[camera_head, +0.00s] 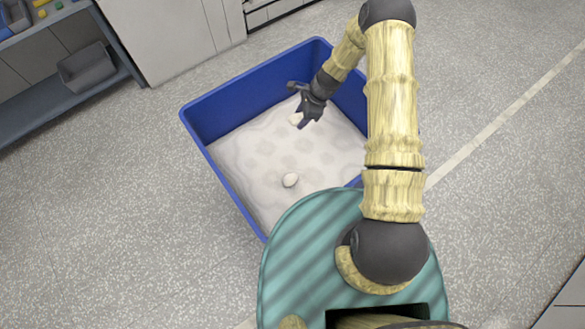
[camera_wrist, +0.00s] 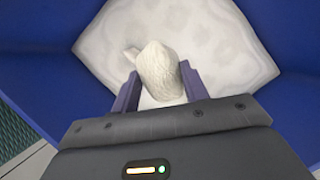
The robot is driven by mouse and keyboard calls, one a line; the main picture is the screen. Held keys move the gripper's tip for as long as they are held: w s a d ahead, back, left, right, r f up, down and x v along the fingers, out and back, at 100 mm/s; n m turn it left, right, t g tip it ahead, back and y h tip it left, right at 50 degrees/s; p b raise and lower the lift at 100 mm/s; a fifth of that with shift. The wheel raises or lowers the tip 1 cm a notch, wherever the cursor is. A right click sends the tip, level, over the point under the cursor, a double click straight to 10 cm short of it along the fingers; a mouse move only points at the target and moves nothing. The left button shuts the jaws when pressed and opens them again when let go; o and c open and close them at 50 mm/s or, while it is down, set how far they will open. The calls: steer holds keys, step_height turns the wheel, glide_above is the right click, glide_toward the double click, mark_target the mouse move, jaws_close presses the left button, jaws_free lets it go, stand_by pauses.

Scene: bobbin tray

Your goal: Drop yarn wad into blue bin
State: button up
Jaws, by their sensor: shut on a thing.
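The blue bin (camera_head: 222,170) stands on the floor in front of me, with a pale whitish inside bottom. My gripper (camera_head: 299,115) is over the bin, within its rim as seen from the head camera. It is shut on a white yarn wad (camera_head: 296,119). In the wrist view the yarn wad (camera_wrist: 158,72) sits between the two fingers of my gripper (camera_wrist: 158,88), with the bin's pale bottom (camera_wrist: 230,50) beyond it. The wad's exact height above the bottom is hard to tell.
A shelf unit (camera_head: 75,90) with a grey tray (camera_head: 86,70) and small coloured items stands at the upper left. A pale cabinet (camera_head: 170,35) stands behind the bin. The speckled floor (camera_head: 100,210) left of the bin is clear.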

steer(key=shift+f+b, duration=0.45)
steer(key=shift+f, duration=0.75)
steer(key=o, duration=1)
steer(key=shift+r, duration=0.15)
steer(key=b+v, duration=0.5)
steer(key=v, duration=1.2)
steer(key=shift+s+r, duration=0.1)
